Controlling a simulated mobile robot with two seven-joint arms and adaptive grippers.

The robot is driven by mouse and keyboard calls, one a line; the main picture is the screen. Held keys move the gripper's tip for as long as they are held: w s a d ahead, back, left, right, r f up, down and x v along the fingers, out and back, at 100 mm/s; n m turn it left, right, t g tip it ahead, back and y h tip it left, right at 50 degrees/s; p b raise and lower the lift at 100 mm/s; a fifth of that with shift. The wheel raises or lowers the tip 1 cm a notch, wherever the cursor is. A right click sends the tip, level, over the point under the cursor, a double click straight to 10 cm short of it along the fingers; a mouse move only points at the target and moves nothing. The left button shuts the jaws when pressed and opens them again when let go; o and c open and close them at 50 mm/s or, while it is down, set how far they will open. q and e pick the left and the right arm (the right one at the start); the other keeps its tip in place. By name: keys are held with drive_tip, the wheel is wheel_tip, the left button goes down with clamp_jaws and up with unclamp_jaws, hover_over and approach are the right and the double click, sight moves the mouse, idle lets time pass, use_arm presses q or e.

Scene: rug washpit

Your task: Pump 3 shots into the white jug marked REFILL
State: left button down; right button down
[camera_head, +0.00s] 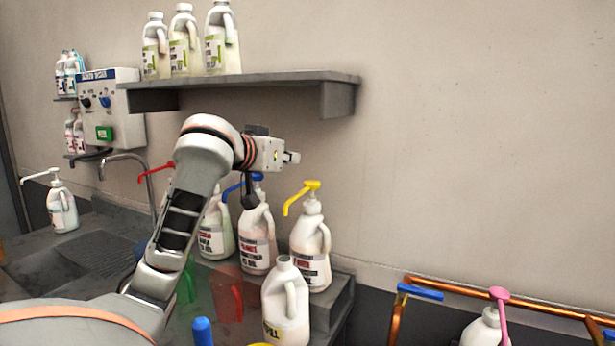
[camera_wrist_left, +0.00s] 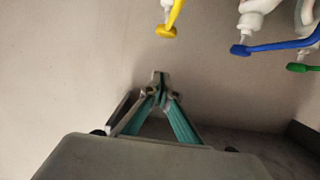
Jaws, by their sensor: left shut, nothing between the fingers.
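The white jug with FILL readable on its label (camera_head: 285,308) stands open-topped at the front of the bench in the head view. Behind it stands a white bottle (camera_head: 308,240) with a yellow pump head (camera_head: 313,186), its spout pointing down-left. My left gripper (camera_head: 292,157) is shut and empty, shown above and slightly left of the yellow pump head, apart from it. In the left wrist view the closed fingertips (camera_wrist_left: 160,80) show below the yellow spout (camera_wrist_left: 168,30), with a gap between. The jug is not in that view. My right gripper is not in view.
Bottles with a blue pump (camera_head: 257,238) and a red pump (camera_head: 156,171) stand left of the yellow one. A wall shelf (camera_head: 250,82) with several jugs is above my arm. Red (camera_head: 228,297) and green translucent jugs stand near. A copper rail (camera_head: 540,305) is at right.

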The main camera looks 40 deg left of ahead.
use_arm(q)
hover_over(306, 187)
wheel_tip(306, 187, down, 2)
drive_tip(key=shift+w+f, duration=0.1)
drive_tip(key=shift+w+a+f, duration=0.1)
drive_tip(key=shift+w+f, duration=0.1)
drive_tip(key=shift+f, duration=0.3)
drive_tip(key=shift+w+f, duration=0.2)
drive_tip(key=shift+f, duration=0.3)
drive_tip(key=shift+s+f, duration=0.1)
drive_tip(key=shift+f, duration=0.9)
drive_tip(key=shift+f, duration=1.6)
